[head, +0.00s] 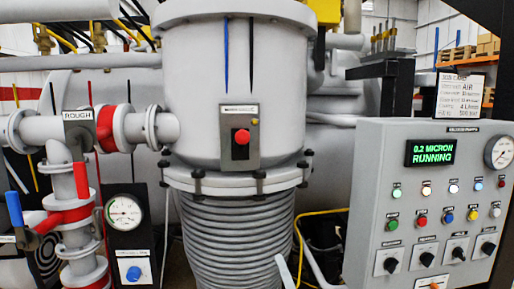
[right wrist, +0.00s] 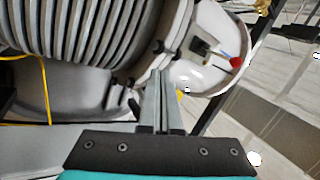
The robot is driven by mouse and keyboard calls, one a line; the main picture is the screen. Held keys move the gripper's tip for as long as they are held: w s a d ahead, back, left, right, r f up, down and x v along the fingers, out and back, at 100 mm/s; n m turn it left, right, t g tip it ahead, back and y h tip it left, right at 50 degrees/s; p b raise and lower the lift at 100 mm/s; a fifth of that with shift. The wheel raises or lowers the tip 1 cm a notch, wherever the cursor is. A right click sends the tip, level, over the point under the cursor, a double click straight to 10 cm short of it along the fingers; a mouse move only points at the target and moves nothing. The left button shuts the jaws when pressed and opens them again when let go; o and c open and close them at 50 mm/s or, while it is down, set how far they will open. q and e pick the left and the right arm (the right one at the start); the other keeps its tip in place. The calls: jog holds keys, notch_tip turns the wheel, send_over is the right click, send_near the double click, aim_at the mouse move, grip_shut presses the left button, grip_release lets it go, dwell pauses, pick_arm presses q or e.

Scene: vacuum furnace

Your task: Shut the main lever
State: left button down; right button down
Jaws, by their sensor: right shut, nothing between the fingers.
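The grey furnace vessel (head: 235,75) stands in the middle of the head view above a ribbed bellows (head: 238,240). On its front are a thin blue bar (head: 226,55) and a thin black bar (head: 252,55), both upright. On the pipes at left are a red-handled lever (head: 81,180) and a blue-handled lever (head: 14,209). I cannot tell from the labels which is the main lever. My right gripper (head: 284,271) shows as a pale tip low in front of the bellows. In the right wrist view, its fingers (right wrist: 161,100) are together and empty. My left gripper is out of view.
A control panel (head: 403,160) with knobs and a green display stands at right. A gauge box (head: 127,235) stands at lower left. A yellow hose (head: 300,235) runs right of the bellows.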

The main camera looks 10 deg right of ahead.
aim_at(242, 139)
jog(key=s+r+m+t+y, duration=0.2)
jog(key=s+r+t, duration=0.2)
jog(key=r, duration=1.1)
jog(key=a+f+p+x, duration=0.1)
jog(key=a+p+x, duration=0.2)
jog(key=x, duration=0.9)
jog(key=shift+w+r, duration=0.15)
jog(key=shift+w, duration=0.2)
notch_tip(242, 139, up, 2)
jog(key=m+g+h+p, duration=0.1)
jog(key=g+p, duration=0.1)
jog(key=p, duration=0.5)
jog(key=shift+w+h, duration=0.1)
jog(key=shift+h, duration=0.2)
